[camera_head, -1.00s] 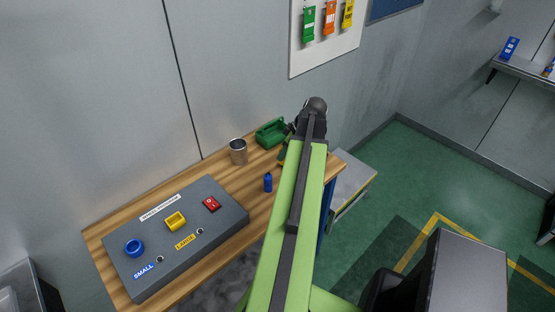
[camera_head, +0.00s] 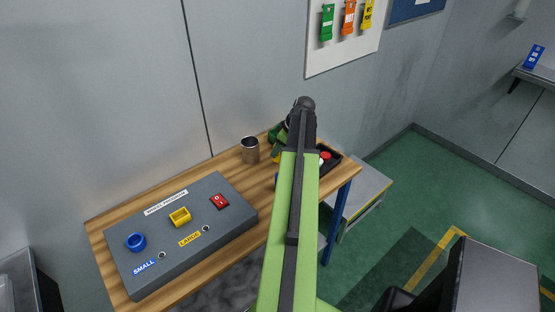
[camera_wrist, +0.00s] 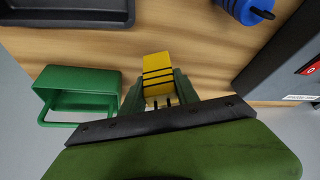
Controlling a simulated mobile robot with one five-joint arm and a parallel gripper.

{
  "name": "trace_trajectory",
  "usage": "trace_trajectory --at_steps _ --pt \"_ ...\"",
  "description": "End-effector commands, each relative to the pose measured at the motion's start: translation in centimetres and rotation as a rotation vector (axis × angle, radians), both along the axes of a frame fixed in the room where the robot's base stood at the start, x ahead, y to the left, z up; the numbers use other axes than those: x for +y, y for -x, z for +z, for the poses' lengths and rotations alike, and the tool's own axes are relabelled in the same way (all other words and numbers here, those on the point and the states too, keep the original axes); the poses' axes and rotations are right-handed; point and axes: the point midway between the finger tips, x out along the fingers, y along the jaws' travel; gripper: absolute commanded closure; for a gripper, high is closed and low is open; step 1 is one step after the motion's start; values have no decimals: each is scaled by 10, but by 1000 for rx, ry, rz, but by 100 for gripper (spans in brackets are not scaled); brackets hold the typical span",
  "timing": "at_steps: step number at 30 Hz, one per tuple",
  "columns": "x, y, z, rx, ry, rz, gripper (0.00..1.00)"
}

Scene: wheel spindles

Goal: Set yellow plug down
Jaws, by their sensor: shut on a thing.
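The yellow plug (camera_wrist: 157,72), a block with dark bands, is between the jaws of my gripper (camera_wrist: 156,92) in the wrist view. My gripper is shut on it. The plug is over the wooden table (camera_wrist: 200,50); whether it touches the wood I cannot tell. In the head view my arm hides most of my gripper and the plug.
A green open container (camera_wrist: 78,92) stands just left of my gripper. A black tray (camera_wrist: 70,12) is at the top left. A metal cup (camera_head: 249,150) stands behind.

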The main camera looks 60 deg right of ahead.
Motion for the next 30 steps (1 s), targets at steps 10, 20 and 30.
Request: trace_trajectory --at_steps 10,20,30 --pt "0 1 -35 0 0 0 100" --pt "0 1 -38 0 0 -1 51" --pt "-1 1 -38 0 1 -1 41"
